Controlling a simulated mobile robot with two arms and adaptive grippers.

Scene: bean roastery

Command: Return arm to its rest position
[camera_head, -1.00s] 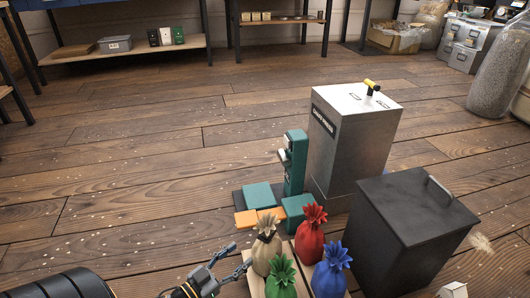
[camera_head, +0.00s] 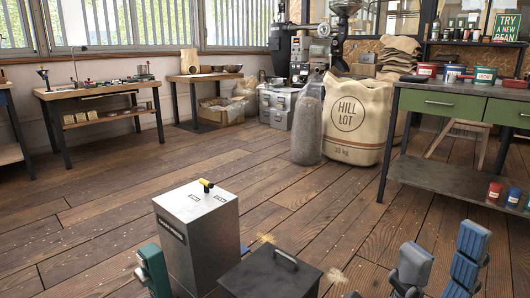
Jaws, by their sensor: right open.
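My right gripper (camera_head: 440,257) shows at the bottom right of the head view, raised in front of the floor. Its two fingers stand apart, one grey and one blue, with nothing between them. It is open and empty, to the right of the black bin. The rest of its arm is mostly cut off by the lower edge. My left gripper is out of view.
A steel box (camera_head: 204,238) with a yellow-handled top, a black lidded bin (camera_head: 268,277) and a green device (camera_head: 154,270) stand at the bottom. A green-drawer bench (camera_head: 450,105) stands right, a large sack (camera_head: 357,120) behind. Middle floor is open.

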